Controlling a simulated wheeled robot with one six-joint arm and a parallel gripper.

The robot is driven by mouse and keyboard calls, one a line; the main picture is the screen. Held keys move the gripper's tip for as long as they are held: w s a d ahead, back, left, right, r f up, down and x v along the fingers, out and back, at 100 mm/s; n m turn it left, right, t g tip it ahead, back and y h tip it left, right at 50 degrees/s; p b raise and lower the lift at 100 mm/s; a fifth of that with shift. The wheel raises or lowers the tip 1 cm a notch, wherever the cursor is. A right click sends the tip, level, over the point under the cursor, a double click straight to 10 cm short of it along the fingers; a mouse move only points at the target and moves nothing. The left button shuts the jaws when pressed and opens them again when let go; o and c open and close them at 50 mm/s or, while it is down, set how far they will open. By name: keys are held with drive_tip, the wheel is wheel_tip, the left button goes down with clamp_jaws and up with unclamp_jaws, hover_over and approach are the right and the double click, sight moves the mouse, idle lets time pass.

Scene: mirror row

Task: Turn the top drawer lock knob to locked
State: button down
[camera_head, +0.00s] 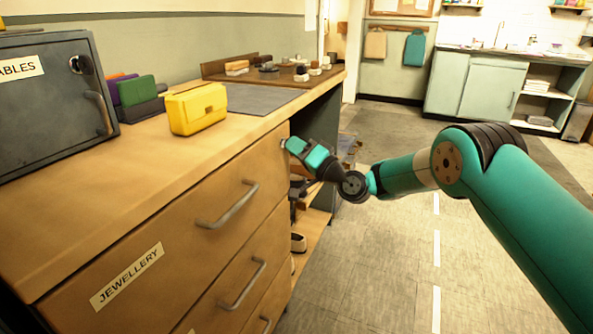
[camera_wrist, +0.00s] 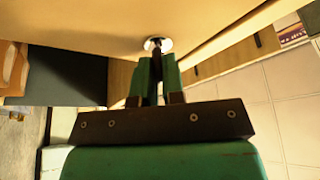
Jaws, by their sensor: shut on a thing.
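The top drawer (camera_head: 222,202) is a wooden front with a grey bar handle (camera_head: 228,206) and a "JEWELLERY" label, and it looks closed. Its lock knob (camera_wrist: 157,44) shows in the wrist view as a pale round plate with a dark stem. My gripper (camera_head: 288,145) is at the upper right corner of the drawer front. In the wrist view its green fingers (camera_wrist: 157,68) are closed around the dark stem of the knob. The head view hides most of the knob behind the fingers, and I cannot tell its turned angle.
A dark safe (camera_head: 50,105) stands at the left. More drawers with handles (camera_head: 243,284) lie below. The floor to the right is open.

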drive_tip(key=n+y+b, duration=0.1)
drive_tip(key=n+b, duration=0.1)
drive_tip(key=b, duration=0.2)
drive_tip(key=f+n+g+y+b, duration=0.1)
drive_tip(key=n+b, duration=0.2)
drive_tip(key=n+g+b, duration=0.1)
drive_tip(key=n+b, duration=0.1)
drive_tip(key=b, duration=0.2)
drive_tip(key=shift+w+f+n+y+b, duration=0.1)
drive_tip(key=shift+f+n+y+b, duration=0.05)
drive_tip(key=shift+n+y+b, duration=0.2)
drive_tip(key=shift+w+r+n+g+y+b, duration=0.2)
drive_tip(key=shift+n+g+b, duration=0.3)
drive_tip(key=shift+n+b, duration=0.45)
drive_tip(key=shift+s+r+n+g+y+b, duration=0.15)
drive_tip(key=shift+n+g+y+b, duration=0.25)
drive_tip(key=shift+n+b, duration=0.6)
drive_tip(key=shift+w+r+n+g+y+b, duration=0.15)
drive_tip(key=shift+n+g+b, duration=0.55)
drive_tip(key=shift+n, duration=0.4)
drive_tip(key=shift+s, duration=0.1)
drive_tip(key=c, duration=1.2)
unclamp_jaws()
